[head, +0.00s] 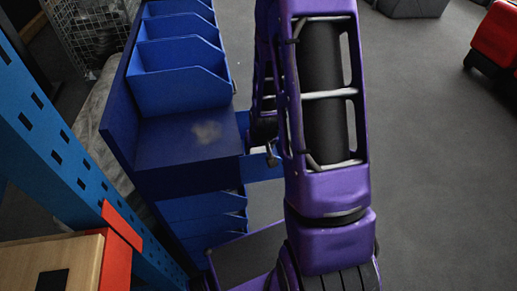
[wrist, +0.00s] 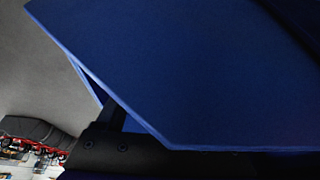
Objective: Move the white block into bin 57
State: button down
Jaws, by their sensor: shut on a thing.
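The white block is not visible in either view. No bin number can be read, so I cannot tell which bin is 57. Several blue bins (head: 180,75) stand in a blue rack at the left of the head view. A large dark blue panel, looking like a bin's side wall (wrist: 190,75), fills most of the wrist view. The dark, bolted part of my gripper (wrist: 117,118) shows below and left of it, shut at the panel's edge, with its fingertips mostly hidden. In the head view my purple arm hides the gripper.
A bare rack surface (head: 195,135) with a pale patch lies below the upper bins. A blue upright (head: 65,150) and a wooden box (head: 55,262) are at the left. A wire basket (head: 90,35) stands behind. A red object (head: 497,45) is far right.

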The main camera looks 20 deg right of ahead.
jog(key=shift+f, duration=0.2)
jog(key=shift+c, duration=1.4)
grip_release()
jog(key=shift+r, duration=0.1)
jog(key=shift+r, duration=0.3)
jog(key=p+v, duration=0.1)
jog(key=v, duration=1)
jog(key=shift+s+r+p, duration=0.25)
jog(key=shift+r+p, duration=0.05)
jog(key=shift+p, duration=0.1)
jog(key=shift+a, duration=0.1)
